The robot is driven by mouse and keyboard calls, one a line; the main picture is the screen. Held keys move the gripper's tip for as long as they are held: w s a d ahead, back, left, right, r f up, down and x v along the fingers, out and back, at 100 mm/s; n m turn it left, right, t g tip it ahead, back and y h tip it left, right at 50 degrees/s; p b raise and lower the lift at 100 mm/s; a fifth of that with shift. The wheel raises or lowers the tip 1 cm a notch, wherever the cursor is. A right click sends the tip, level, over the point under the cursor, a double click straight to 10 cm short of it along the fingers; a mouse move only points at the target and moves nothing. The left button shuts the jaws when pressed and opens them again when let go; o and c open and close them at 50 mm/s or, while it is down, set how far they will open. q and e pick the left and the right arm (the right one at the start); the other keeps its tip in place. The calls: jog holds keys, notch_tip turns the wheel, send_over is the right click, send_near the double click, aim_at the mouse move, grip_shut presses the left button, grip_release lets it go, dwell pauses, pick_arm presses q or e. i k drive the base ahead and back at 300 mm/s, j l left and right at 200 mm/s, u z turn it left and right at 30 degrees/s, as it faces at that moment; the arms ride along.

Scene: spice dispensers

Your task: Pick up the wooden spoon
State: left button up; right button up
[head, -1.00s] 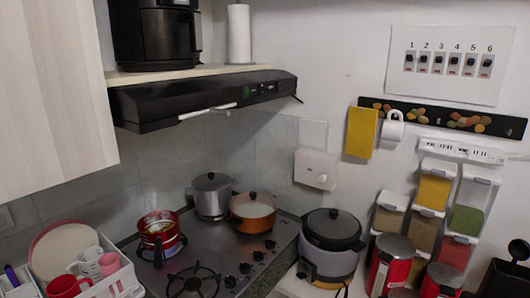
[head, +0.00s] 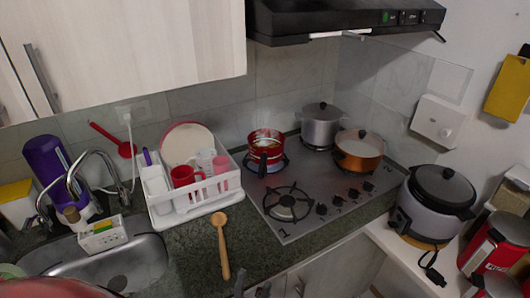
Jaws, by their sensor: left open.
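The wooden spoon (head: 223,246) lies on the dark stone counter in the head view, between the sink and the stove. Its round bowl points to the back and its handle runs toward the counter's front edge. Dark tips of my left gripper (head: 262,288) show at the bottom edge of the picture, just right of the handle's end. It is open, apart from the spoon, and mostly cut off by the frame. My right gripper is not in view.
A white dish rack (head: 190,203) with a plate and cups stands behind the spoon. The sink (head: 125,268) is to the left. The gas stove (head: 325,195) with pots is to the right. The counter around the spoon is clear.

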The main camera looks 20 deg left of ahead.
aim_at(218, 220)
jog(key=u, duration=1.1)
